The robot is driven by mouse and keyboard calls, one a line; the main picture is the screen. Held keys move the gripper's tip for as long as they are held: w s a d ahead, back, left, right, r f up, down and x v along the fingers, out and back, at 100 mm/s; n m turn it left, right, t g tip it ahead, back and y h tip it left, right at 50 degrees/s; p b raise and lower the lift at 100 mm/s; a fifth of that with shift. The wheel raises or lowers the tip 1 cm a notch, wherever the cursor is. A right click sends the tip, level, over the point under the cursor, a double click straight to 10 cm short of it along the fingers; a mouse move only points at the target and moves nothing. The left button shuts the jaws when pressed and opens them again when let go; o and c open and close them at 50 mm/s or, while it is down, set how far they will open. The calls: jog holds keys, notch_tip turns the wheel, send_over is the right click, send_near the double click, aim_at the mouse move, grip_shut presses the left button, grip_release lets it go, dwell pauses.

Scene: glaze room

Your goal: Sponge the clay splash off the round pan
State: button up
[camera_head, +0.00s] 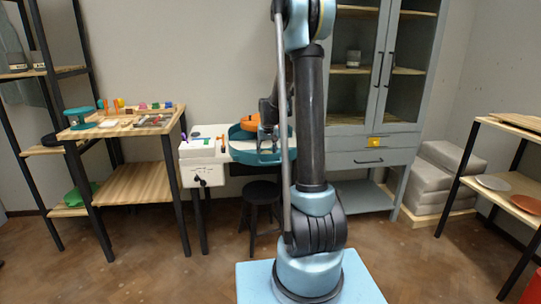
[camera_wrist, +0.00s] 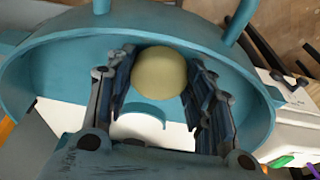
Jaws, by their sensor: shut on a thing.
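The round pan (camera_head: 240,151) is a teal, high-walled basin on the white wheel table in the head view. It fills much of the wrist view (camera_wrist: 60,60) as a curved teal wall. My gripper (camera_wrist: 158,76) is shut on a round pale-yellow sponge (camera_wrist: 158,70), with one dark finger on each side of it. The sponge is held at the pan, close to its wall; I cannot tell whether they touch. I cannot make out a clay splash; the gripper and sponge hide part of the pan. In the head view my arm hides the sponge.
An orange round thing (camera_head: 250,122) shows at the pan. A wooden table (camera_head: 130,128) with small coloured items stands left. A grey glass-door cabinet (camera_head: 372,140) stands behind, right of my arm. A dark stool (camera_head: 262,193) is below the pan. A shelf (camera_head: 510,190) stands far right.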

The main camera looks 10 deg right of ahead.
jog(key=shift+a, duration=2.55)
jog(key=shift+d, duration=0.15)
jog(key=shift+d, duration=3.75)
jog(key=shift+r, duration=3)
jog(key=shift+r, duration=0.1)
